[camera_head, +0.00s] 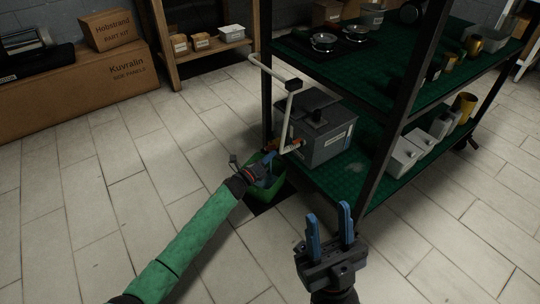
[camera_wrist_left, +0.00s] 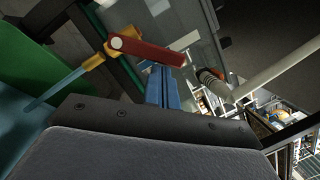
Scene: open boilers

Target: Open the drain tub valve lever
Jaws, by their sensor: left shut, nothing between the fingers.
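The drain valve shows in the left wrist view as a brass body (camera_wrist_left: 92,60) with a flat red lever (camera_wrist_left: 145,50). In the head view the valve (camera_head: 293,146) is a small orange-red shape at the grey boiler box's (camera_head: 335,148) lower front. My left gripper (camera_head: 271,160) is beside the valve, above a green tub (camera_head: 264,193). Its blue fingers (camera_wrist_left: 163,88) are shut and empty, with tips close to the lever; I cannot tell whether they touch. A pale blue stream (camera_wrist_left: 58,90) runs from the valve's end toward the tub. My right gripper (camera_head: 329,222) is open and empty.
A white pipe (camera_head: 286,108) rises from near the valve. The dark shelf post (camera_head: 390,125) and green lower shelf (camera_head: 345,175) are to the right. Cartons (camera_head: 112,85) stand at the back left. The tiled floor at left is clear.

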